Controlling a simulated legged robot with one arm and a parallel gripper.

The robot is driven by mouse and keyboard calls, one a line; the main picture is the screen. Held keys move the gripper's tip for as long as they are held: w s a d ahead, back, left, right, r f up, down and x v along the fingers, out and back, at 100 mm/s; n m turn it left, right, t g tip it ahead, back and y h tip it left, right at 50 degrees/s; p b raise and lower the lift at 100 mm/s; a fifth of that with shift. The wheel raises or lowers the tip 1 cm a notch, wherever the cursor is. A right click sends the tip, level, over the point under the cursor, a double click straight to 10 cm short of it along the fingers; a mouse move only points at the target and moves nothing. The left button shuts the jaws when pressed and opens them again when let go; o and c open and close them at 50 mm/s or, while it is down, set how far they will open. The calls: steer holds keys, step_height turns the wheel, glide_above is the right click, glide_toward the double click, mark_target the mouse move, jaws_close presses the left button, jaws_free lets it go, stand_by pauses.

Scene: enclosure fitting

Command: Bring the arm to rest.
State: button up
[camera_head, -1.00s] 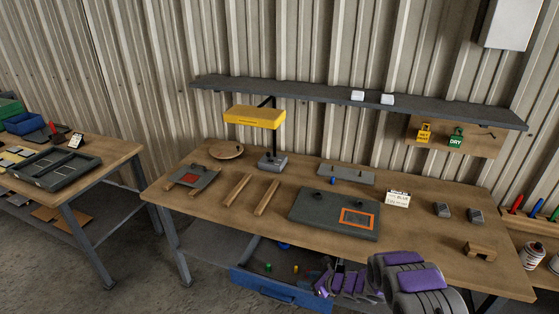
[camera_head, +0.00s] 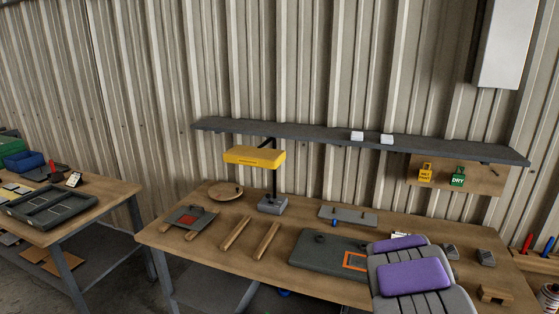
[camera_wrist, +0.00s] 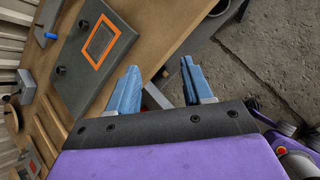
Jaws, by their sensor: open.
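My gripper (camera_wrist: 158,66) is open, its two blue fingers spread apart with nothing between them. In the wrist view it is beside the workbench's edge, with grey floor showing beyond the fingers. The dark plate with an orange rectangle (camera_wrist: 100,42) lies on the bench to the left of the fingers. In the head view my purple and grey arm covers the lower right, in front of the dark plate's (camera_head: 318,252) right end; the fingers do not show there.
The wooden workbench (camera_head: 190,258) carries two wooden bars (camera_head: 236,233), a yellow lamp (camera_head: 254,156), a round wooden dish (camera_head: 226,191) and small grey blocks (camera_head: 486,258). A grey shelf (camera_head: 300,133) runs above. A second bench (camera_head: 105,197) stands left. Floor lies between the benches.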

steer(key=s+a+r+m+g+b, duration=0.15)
steer(key=s+r+m, duration=0.25)
steer(key=s+m, duration=0.4)
steer(key=s+a+r+m+g+b, duration=0.1)
steer(key=s+a+r+m+g, duration=0.25)
steer(key=s, duration=0.65)
steer(key=s+a+m+g+y, duration=0.1)
steer(key=s+a+m, duration=0.3)
steer(key=s, duration=0.5)
steer(key=s+a+m+g+y+b, duration=0.1)
steer(key=s+a+m+y, duration=0.1)
steer(key=s+a+m, duration=0.2)
steer(key=s+a+m+g+y+b, duration=0.1)
steer(key=s+a+m, duration=0.3)
steer(key=s+a, duration=0.5)
steer(key=s, duration=0.5)
steer(key=shift+f+y, duration=0.15)
steer(key=shift+y, duration=0.25)
steer(key=shift+c, duration=0.2)
